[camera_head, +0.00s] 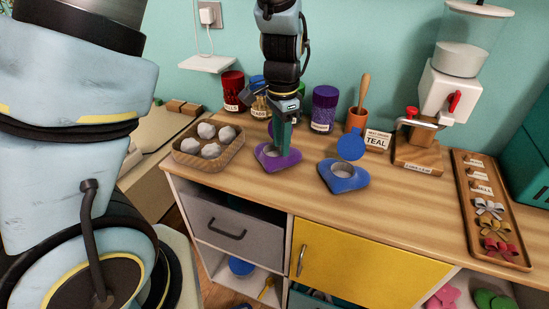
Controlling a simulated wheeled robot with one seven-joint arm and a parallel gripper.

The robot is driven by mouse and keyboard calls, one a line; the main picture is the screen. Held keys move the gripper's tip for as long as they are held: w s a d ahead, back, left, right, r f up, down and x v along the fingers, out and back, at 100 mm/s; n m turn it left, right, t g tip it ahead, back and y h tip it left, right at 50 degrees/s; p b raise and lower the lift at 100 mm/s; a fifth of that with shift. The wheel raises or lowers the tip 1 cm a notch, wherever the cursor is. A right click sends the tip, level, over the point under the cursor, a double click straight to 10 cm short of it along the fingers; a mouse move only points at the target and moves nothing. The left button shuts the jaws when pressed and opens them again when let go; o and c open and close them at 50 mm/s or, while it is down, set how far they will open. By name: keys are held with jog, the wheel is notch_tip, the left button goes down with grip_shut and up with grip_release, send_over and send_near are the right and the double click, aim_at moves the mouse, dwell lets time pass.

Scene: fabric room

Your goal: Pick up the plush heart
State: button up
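Two heart-shaped pieces lie on the wooden counter, each with a round pale centre. The purple heart (265,157) is directly under my gripper, and the blue heart (344,185) lies to its right. My gripper (283,152) points down, with its dark green fingers at the purple heart's centre and partly hiding it. I cannot tell whether the fingers touch it, or whether they are open or shut. A blue disc (350,146) stands behind the blue heart's centre. A purple disc shows partly behind my fingers.
A wooden tray of white stuffing balls (208,148) is at the left. Jars and a mortar with pestle (357,118) stand behind, beside a "TEAL" sign (377,140). A dispenser (440,95) and a bow tray (492,219) are at the right. The front counter strip is clear.

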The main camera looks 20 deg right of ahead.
aim_at(279, 158)
jog(key=shift+w+a+f+p, duration=0.1)
jog(key=shift+f+p, duration=0.2)
jog(key=shift+f, duration=1.15)
jog(key=shift+w+a+f+p, duration=0.1)
jog(key=shift+f+p, duration=0.2)
jog(key=shift+f, duration=1.15)
jog(key=shift+c, duration=0.3)
grip_shut()
